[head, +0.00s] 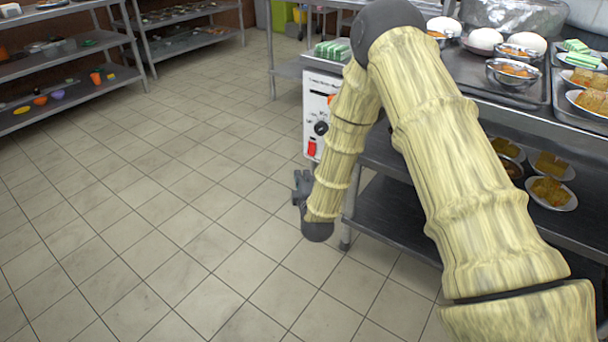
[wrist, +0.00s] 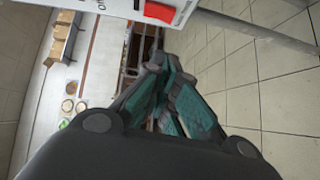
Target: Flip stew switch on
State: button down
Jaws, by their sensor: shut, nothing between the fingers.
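A white control panel (head: 318,105) is on the front of the counter unit, with a dark round knob (head: 321,128) and a red switch (head: 312,148) below it. The red switch also shows at the top of the wrist view (wrist: 159,12), on the white panel's edge. My gripper (head: 301,186) is lower than the switch and a little to its left in the head view. In the wrist view its teal fingers (wrist: 160,65) are closed together and empty, just below the switch in the picture and apart from it. The switch's on or off position cannot be told.
A steel counter (head: 540,118) with trays, bowls and buns stands at the right, with a lower shelf (head: 405,180) of food plates. Shelves (head: 62,95) stand at the far left. The tiled floor (head: 150,220) in the middle is clear.

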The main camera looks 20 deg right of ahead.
jog(key=w+d+f+b, duration=0.1)
jog(key=w+d+b, duration=0.3)
jog(key=w, duration=0.6)
jog(key=shift+w+b, duration=0.3)
jog(key=shift+b, duration=0.05)
jog(key=shift+f, duration=0.1)
jog(key=shift+w+d+f+p, duration=0.1)
jog(key=shift+d+f+p, duration=0.15)
jog(key=shift+p, duration=0.7)
jog(key=s+a+f+p, duration=0.1)
jog(key=s+a+p, duration=0.3)
jog(key=s, duration=0.8)
jog(key=shift+s+f, duration=0.2)
